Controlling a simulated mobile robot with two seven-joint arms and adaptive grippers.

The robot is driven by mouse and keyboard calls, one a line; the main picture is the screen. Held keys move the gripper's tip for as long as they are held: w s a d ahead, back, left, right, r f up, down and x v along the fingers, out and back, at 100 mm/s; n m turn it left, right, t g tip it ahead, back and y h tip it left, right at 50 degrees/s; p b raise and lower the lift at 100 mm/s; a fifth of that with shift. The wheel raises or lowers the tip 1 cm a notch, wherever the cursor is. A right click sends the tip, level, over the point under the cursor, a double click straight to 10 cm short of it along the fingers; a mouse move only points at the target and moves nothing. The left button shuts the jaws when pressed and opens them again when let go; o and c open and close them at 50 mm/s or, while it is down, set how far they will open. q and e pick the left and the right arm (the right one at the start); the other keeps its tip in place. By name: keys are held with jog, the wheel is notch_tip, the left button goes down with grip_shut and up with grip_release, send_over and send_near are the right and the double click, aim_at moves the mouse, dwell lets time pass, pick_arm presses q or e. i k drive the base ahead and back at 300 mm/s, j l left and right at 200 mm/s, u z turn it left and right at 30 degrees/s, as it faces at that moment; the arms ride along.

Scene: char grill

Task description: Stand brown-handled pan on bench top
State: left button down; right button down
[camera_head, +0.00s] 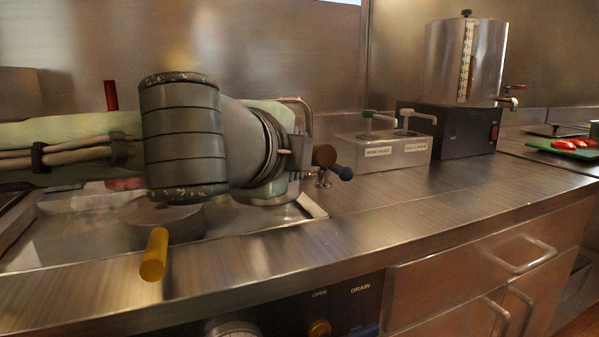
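My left arm comes in from the left across the fryer well. My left gripper (300,152) points right and is mostly hidden behind its own wrist. A brown handle (324,156) shows just past the end of the gripper. The pan of that handle is hidden behind my arm, so I cannot tell whether the gripper holds it. The steel bench top (430,205) runs from the well to the right and is bare at the front. My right gripper is not in view.
A yellow-handled pan (153,254) sits at the well's front, and a red handle (111,95) rises behind my arm. A labelled steel dispenser (385,157) and a large urn (465,60) stand at the back.

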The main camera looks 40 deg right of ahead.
aim_at(507, 200)
jog(key=k, duration=1.45)
